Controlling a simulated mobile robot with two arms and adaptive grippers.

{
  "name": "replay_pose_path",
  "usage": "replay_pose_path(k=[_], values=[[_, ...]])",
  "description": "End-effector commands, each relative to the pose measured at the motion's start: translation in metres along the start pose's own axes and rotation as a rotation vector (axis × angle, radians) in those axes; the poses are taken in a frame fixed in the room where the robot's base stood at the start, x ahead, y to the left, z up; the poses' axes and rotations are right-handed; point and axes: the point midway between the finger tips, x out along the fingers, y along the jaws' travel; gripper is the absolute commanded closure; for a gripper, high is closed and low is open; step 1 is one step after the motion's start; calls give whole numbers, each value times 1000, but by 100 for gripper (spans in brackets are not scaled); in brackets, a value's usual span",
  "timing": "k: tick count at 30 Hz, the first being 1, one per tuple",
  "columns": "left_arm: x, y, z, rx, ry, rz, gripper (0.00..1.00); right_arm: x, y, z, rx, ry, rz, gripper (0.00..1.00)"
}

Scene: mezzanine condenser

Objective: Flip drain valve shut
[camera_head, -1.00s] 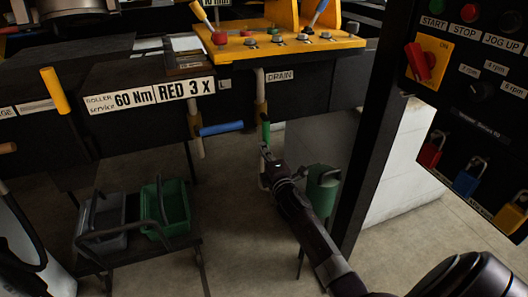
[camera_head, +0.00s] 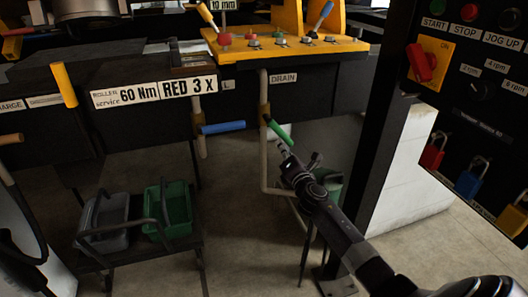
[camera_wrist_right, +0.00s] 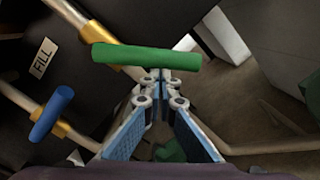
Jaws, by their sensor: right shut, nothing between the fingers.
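The drain valve's green handle (camera_head: 279,131) is on a pale vertical pipe (camera_head: 263,160) with a brass-coloured body, below the DRAIN label (camera_head: 284,78). The handle slants down and to the right, away from the pipe. My right gripper (camera_head: 284,149) is shut and empty at the handle's lower end. In the right wrist view the closed fingertips (camera_wrist_right: 154,76) are right at the green handle (camera_wrist_right: 145,57); I cannot tell whether they touch it. My left gripper is not in view.
A second valve with a blue handle (camera_head: 222,128) is left of the drain valve. A green container (camera_head: 328,188) stands behind my right arm. A black post (camera_head: 377,150) and control panel (camera_head: 470,90) are to the right. A cart holds green (camera_head: 170,207) and grey bins.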

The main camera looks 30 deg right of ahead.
Motion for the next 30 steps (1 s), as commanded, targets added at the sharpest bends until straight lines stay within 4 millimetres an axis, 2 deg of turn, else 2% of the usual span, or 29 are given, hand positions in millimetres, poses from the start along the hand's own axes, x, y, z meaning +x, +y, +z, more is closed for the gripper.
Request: replay_pose_path(k=[1, 18, 30], values=[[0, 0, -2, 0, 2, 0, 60, 1, -1, 8, -51, -5, 1, 100], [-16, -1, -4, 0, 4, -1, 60, 3, 2, 59, -581, -5, 29, 100], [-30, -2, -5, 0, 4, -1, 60, 4, 11, 78, -829, -5, 41, 100]])
